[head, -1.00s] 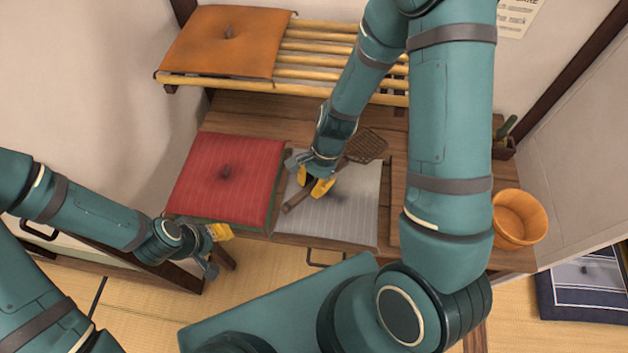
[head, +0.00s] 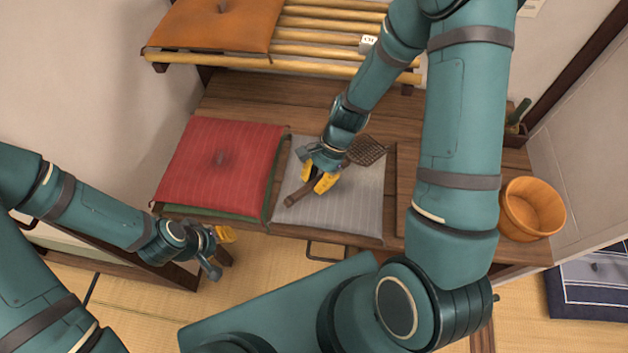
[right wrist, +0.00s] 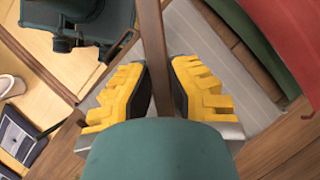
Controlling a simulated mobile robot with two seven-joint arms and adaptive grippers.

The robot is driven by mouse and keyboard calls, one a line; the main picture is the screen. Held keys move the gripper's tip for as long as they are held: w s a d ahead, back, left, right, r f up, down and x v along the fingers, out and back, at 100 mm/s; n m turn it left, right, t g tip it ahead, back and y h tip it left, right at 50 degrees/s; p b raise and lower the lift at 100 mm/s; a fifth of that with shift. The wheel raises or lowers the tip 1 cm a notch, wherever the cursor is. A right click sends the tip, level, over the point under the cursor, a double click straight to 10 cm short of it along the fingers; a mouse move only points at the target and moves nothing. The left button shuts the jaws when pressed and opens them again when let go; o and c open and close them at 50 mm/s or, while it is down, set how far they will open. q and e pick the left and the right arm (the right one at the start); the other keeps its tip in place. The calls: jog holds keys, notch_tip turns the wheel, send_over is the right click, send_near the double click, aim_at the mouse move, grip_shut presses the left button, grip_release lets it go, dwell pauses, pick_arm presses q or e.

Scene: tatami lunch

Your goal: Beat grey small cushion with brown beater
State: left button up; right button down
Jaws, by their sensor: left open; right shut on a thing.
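The grey small cushion (head: 345,212) lies flat on the low wooden table, right of the red cushion (head: 220,165). It also shows in the right wrist view (right wrist: 208,42). The brown beater (head: 368,150) has a woven head and a straight handle. My right gripper (head: 322,184) is shut on its handle, above the cushion. The right wrist view shows the handle (right wrist: 153,50) between the yellow fingers (right wrist: 160,88). I cannot tell whether the beater touches the cushion. My left gripper (head: 224,248) is open and empty, off the table's front left.
An orange cushion (head: 215,25) lies on a bamboo rack (head: 320,68) at the back. A wooden bucket (head: 532,208) stands at the table's right end, with a dark box (head: 515,135) behind it. My right arm crosses over the table's right part.

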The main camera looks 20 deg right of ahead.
notch_tip(320, 180, down, 2)
jog(key=shift+d+f+b, duration=0.1)
jog(key=shift+b, duration=0.45)
jog(key=shift+t+h, duration=0.4)
jog(key=shift+h, duration=0.5)
jog(key=r+p, duration=0.6)
jog(key=p, duration=0.1)
jog(key=a+r+p, duration=0.1)
jog(key=r+p, duration=0.2)
jog(key=shift+s+a+r, duration=0.1)
jog(key=shift+s+r, duration=0.05)
jog(key=shift+r, duration=0.1)
pick_arm(q)
notch_tip(320, 180, up, 9)
jog(key=shift+w+a, duration=0.2)
jog(key=shift+w, duration=0.1)
pick_arm(e)
jog(key=shift+f, duration=0.1)
